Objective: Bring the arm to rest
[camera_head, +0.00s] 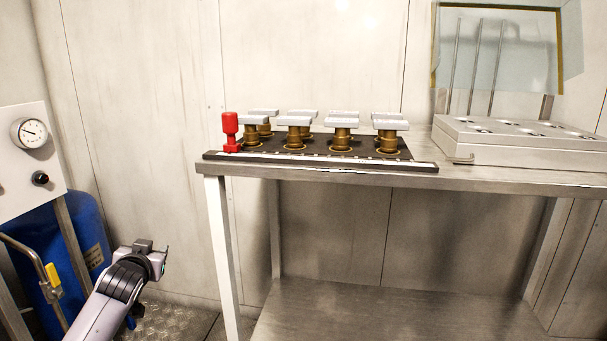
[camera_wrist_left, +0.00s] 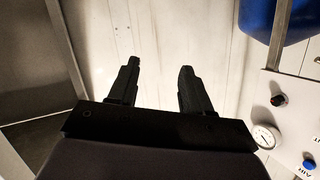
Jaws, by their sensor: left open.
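My left arm comes in at the lower left of the head view, and its gripper (camera_head: 154,262) is held low, left of the metal table and beside the blue tank. In the left wrist view my left gripper (camera_wrist_left: 158,66) shows two dark fingers spread apart. Nothing is between them, only the pale wall behind. The fingers touch nothing that I can see. My right arm and gripper are in neither view.
A metal table (camera_head: 480,178) carries a black tray (camera_head: 222,156) with several brass, white-topped fittings and a red one (camera_head: 230,132). A pale box (camera_head: 520,155) stands right. Left are a gauge panel (camera_head: 12,165) and blue tank (camera_head: 42,250). Floor between tank and table looks clear.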

